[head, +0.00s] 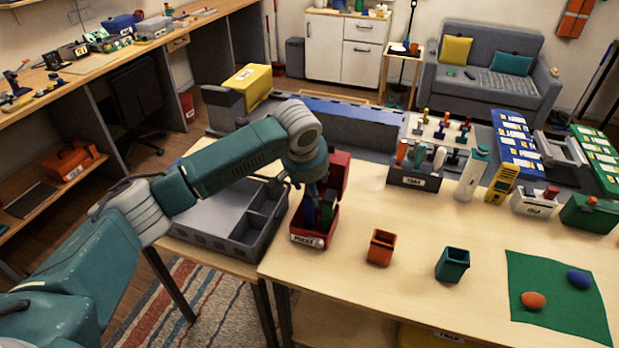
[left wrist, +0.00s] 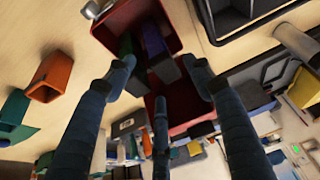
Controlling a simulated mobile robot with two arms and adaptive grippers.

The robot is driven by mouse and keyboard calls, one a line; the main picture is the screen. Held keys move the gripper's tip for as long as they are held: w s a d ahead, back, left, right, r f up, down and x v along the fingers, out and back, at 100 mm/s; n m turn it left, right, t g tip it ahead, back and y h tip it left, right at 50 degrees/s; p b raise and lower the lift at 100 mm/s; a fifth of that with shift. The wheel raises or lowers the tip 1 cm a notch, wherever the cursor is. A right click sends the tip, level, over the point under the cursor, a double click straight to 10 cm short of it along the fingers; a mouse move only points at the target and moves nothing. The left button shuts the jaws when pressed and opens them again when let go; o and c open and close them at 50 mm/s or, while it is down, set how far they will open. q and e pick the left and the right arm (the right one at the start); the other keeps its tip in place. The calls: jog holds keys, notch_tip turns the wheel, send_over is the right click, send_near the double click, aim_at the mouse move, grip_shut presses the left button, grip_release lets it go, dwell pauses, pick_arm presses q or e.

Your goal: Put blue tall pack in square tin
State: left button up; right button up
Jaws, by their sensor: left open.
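The red open box (head: 312,240), labelled in front, holds several packs. In the left wrist view a blue tall pack (left wrist: 155,44) stands in the red box (left wrist: 105,32) beside a green pack (left wrist: 128,45) and a dark pack. My left gripper (head: 318,190) is over the box, pointing down. In the left wrist view its fingers (left wrist: 158,70) are spread, with the packs between and beyond them; I see none gripped. An orange square-mouthed tin (head: 381,247) and a teal square-mouthed tin (head: 453,265) stand empty-looking on the table to the right. My right gripper is out of view.
A grey divided tray (head: 215,235) lies left of the red box. A green mat (head: 560,310) with orange and blue lumps is at the right. A tool holder (head: 414,178), white bottle (head: 467,180) and yellow meter (head: 500,185) stand behind. Table around the tins is clear.

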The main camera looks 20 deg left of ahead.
pick_arm(q)
jog(key=b+v, duration=0.1)
jog(key=v, duration=0.8)
jog(key=shift+f, duration=0.15)
